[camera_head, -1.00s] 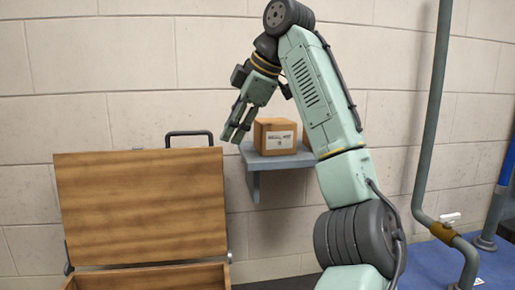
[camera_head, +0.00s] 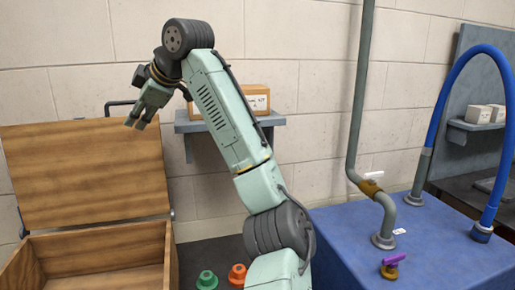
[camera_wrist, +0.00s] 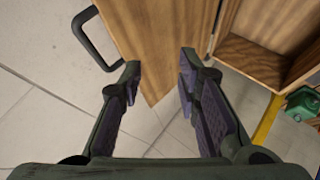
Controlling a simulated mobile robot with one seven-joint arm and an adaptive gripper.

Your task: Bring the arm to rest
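My arm is raised and bent, with its upper links standing in the middle of the head view. My gripper (camera_head: 141,122) hangs at the arm's end, pointing down and left, in front of the open wooden lid (camera_head: 85,175) or near its top right corner. The wrist view shows my gripper (camera_wrist: 160,66) with its two fingers apart and nothing between them. The lid's wood (camera_wrist: 155,35) and its dark handle (camera_wrist: 90,38) lie beyond the fingertips.
The open wooden chest (camera_head: 95,255) stands at lower left. A wall shelf (camera_head: 185,127) behind my arm bears a cardboard box (camera_head: 258,98). Green (camera_head: 207,279) and orange (camera_head: 237,274) parts sit low beside the chest. A blue bench (camera_head: 340,235) with pipes and a purple-handled valve (camera_head: 393,263) fills the right.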

